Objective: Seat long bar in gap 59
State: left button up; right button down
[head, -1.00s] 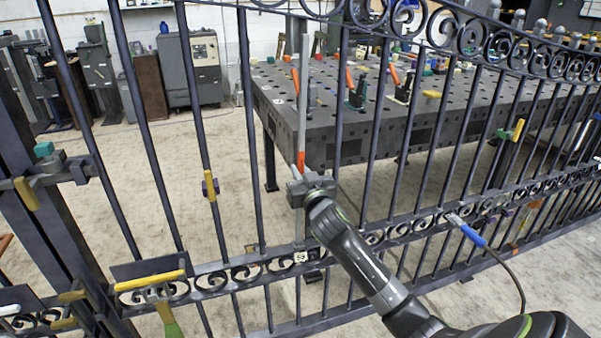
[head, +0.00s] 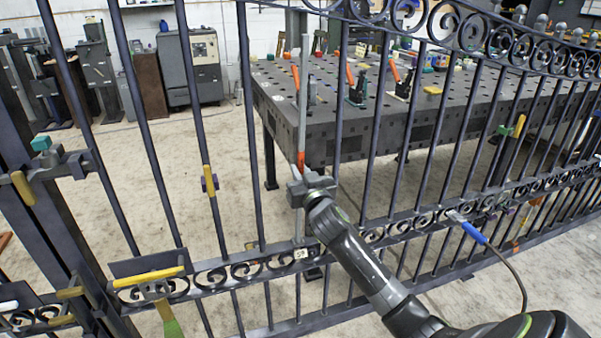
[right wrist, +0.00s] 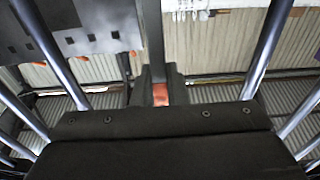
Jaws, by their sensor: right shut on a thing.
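The long bar (head: 305,95) is a slim grey upright bar with an orange band. It stands nearly vertical among the dark bars of the gate (head: 250,130). My right gripper (head: 297,188) is shut on it just below the orange band. In the right wrist view the fingers (right wrist: 160,88) close around the bar (right wrist: 153,40), with orange between them. A small white label (head: 301,254), which seems to read 59, sits on the lower scroll rail under the bar. The bar's lower end runs down to near this rail; whether it touches is unclear. My left gripper is out of view.
A dark perforated table (head: 350,135) with orange-handled clamps stands behind the gate. A yellow-handled clamp (head: 150,277) is at the lower left. A blue-handled tool (head: 473,232) with a cable is on the rail at right. Upright gate bars flank my gripper.

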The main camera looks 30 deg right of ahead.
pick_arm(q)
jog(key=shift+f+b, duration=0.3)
pick_arm(e)
jog(key=shift+f, duration=0.15)
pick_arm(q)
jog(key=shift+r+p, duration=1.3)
pick_arm(e)
jog(key=shift+w+d+f+g, duration=0.1)
jog(key=shift+w+d+g, duration=0.1)
jog(key=shift+w, duration=0.45)
jog(key=shift+w+d+g, duration=0.1)
jog(key=shift+w+g, duration=0.1)
jog(key=shift+w, duration=0.45)
jog(key=c, duration=1.4)
grip_release()
jog(key=shift+w+f, duration=0.1)
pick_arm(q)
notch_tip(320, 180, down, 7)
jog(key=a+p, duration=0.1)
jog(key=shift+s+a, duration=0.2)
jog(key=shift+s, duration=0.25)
pick_arm(e)
jog(key=shift+o, duration=0.2)
jog(key=v, duration=1.7)
jog(key=shift+s, duration=0.3)
